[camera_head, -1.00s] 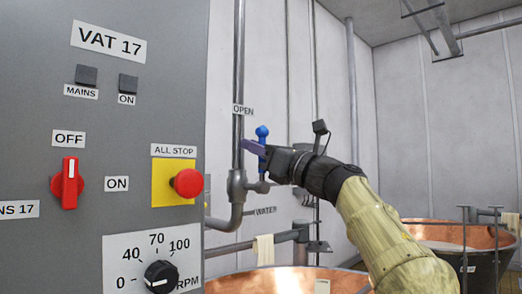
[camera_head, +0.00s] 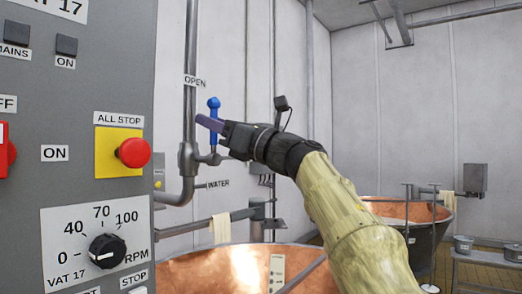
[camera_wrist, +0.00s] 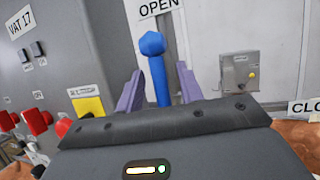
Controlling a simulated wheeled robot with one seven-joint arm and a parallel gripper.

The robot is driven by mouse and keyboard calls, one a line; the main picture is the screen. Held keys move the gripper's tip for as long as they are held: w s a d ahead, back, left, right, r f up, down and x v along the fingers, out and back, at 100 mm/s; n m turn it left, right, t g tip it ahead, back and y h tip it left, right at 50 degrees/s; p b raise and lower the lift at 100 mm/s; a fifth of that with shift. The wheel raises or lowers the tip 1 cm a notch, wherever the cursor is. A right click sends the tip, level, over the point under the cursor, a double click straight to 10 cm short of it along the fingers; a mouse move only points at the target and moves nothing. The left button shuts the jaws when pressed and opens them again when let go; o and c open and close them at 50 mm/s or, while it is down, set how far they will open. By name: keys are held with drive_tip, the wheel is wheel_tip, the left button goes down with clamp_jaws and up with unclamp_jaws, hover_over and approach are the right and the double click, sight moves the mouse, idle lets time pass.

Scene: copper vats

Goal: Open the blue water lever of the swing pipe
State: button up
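The blue water lever (camera_head: 213,133) stands upright on a valve of the grey swing pipe (camera_head: 190,70), its knob up beside the OPEN label (camera_head: 195,81). My gripper (camera_head: 205,122) is at the lever, reaching in from the right. In the wrist view the lever (camera_wrist: 158,78) rises between my two purple fingers (camera_wrist: 158,84). A gap shows on each side of it, so the gripper looks open around the lever. The lever's foot is hidden behind the gripper body in the wrist view. The WATER label (camera_head: 218,184) is below the valve.
The grey VAT 17 panel (camera_head: 95,187) with its red ALL STOP button (camera_head: 133,152) stands close on the left. A copper vat (camera_head: 215,268) lies below my arm, another (camera_head: 425,212) farther right. The CLOSED label is partly visible at the wrist view's right edge (camera_wrist: 307,107).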

drive_tip(key=b+v, duration=0.5)
drive_tip(key=v, duration=1)
drive_tip(key=shift+b, duration=0.3)
drive_tip(key=shift+f, duration=0.1)
